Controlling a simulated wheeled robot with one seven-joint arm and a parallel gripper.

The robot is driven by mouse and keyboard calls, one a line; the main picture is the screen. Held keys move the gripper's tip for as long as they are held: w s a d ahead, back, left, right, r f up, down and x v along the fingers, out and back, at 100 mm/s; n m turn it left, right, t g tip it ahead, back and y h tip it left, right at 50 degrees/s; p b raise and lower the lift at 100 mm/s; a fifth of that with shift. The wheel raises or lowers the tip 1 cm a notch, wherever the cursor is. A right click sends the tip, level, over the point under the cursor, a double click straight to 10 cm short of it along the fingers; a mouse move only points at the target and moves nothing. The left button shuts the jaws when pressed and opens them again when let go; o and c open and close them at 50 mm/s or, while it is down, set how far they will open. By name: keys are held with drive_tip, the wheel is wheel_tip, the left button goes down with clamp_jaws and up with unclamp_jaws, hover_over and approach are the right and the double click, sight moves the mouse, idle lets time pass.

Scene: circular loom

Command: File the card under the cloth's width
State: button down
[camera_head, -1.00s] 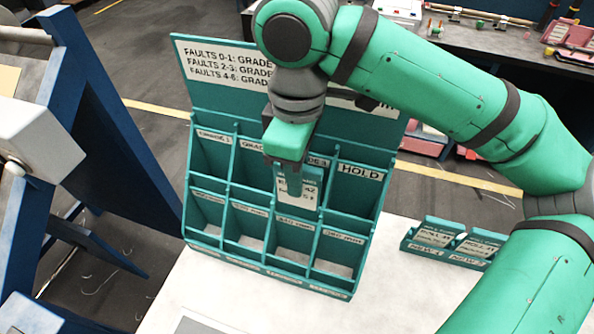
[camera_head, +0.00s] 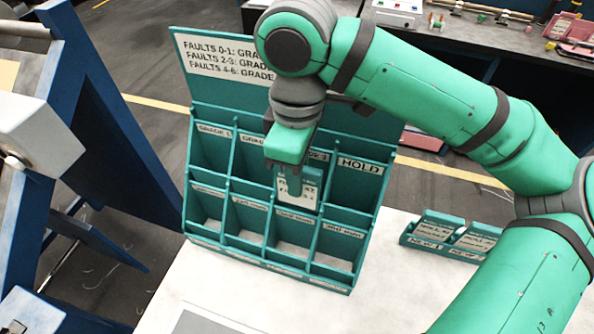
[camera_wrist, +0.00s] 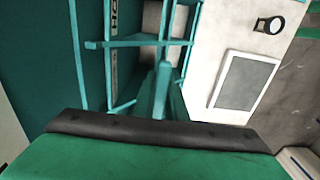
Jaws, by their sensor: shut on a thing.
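My gripper (camera_head: 293,182) is shut on a card (camera_head: 311,190), white with dark print and a teal top. It holds the card roughly upright in front of the teal rack (camera_head: 345,280), at the third column from the left. The card overlaps the upper "Grade 3" pocket and stands above the lower pocket's label; I cannot tell whether it is inside a pocket. The lower row carries width labels, too blurred to read surely. In the wrist view my gripper's fingers (camera_wrist: 157,92) point at the rack's dividers (camera_wrist: 140,43); the card cannot be made out there.
A small teal holder (camera_head: 440,249) with two cards stands on the white table (camera_head: 390,285) to the right. A "HOLD" pocket (camera_head: 360,166) is at the rack's upper right. A blue frame (camera_head: 110,120) stands at left. A grey panel (camera_wrist: 243,81) lies on the table.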

sight(297, 205)
drive_tip(key=shift+f, duration=1.45)
drive_tip(key=c, duration=1.7)
unclamp_jaws()
drive_tip(key=shift+f, duration=0.1)
wheel_tip(297, 205, up, 11)
drive_tip(key=shift+f, duration=0.1)
